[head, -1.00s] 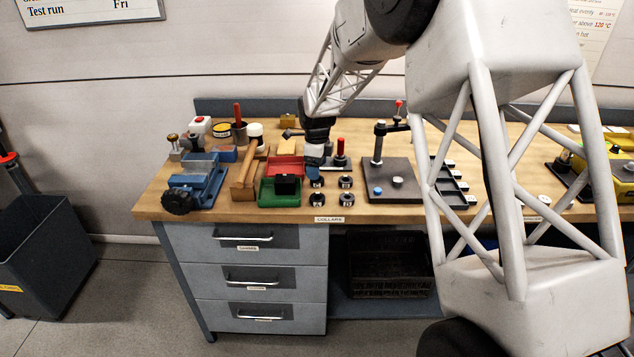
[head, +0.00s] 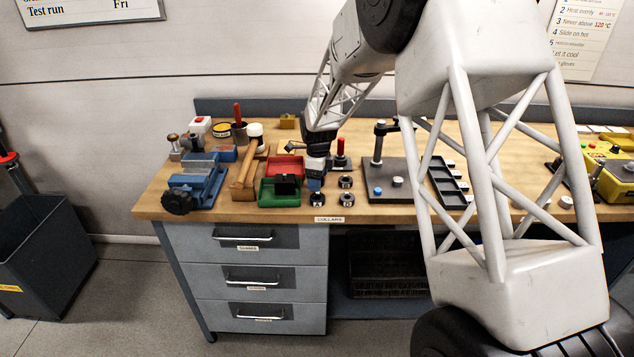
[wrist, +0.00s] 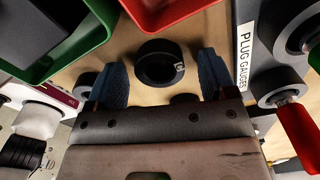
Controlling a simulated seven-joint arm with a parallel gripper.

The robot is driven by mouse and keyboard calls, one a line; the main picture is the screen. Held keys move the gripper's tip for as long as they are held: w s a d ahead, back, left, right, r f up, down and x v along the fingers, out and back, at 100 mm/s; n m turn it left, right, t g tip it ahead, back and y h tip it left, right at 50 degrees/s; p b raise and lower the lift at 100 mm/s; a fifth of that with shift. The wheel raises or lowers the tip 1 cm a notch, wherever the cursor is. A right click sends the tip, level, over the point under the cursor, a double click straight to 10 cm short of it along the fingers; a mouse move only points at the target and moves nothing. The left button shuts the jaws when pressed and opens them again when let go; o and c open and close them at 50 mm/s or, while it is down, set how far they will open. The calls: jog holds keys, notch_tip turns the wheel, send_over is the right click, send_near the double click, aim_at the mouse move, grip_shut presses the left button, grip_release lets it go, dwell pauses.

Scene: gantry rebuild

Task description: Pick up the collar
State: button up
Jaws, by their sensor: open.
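Small black collars stand on the wooden bench by its front edge. In the head view I see a front-left collar (head: 317,200), a front-right collar (head: 347,200) and a back-right collar (head: 346,182). My gripper (head: 315,182) is low over the back-left spot and hides what is there. In the wrist view my open gripper (wrist: 160,66) has its blue fingers apart, with a black ring-shaped collar (wrist: 158,81) in the gap between the fingertips. A white mark shows on its side. Two more collars are partly hidden behind the gripper. I cannot tell whether the fingers touch anything.
A green tray (head: 268,200) and a red tray (head: 297,160) are close on the left. A plug gauge with a red handle (head: 341,146) stands behind. A dark plate with a post (head: 410,196) is at the right. A COLLARS label (head: 329,219) marks the front edge.

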jog(key=c, duration=1.1)
jog(key=shift+r, duration=0.1)
jog(key=shift+r, duration=0.4)
notch_tip(320, 180, up, 3)
jog(key=shift+f, duration=0.1)
jog(key=s+d, duration=0.1)
jog(key=s, duration=0.6)
jog(key=s+d+r, duration=0.1)
jog(key=s+d, duration=0.1)
jog(key=s, duration=0.6)
jog(key=shift+s+d, duration=0.3)
jog(key=shift+r, duration=0.1)
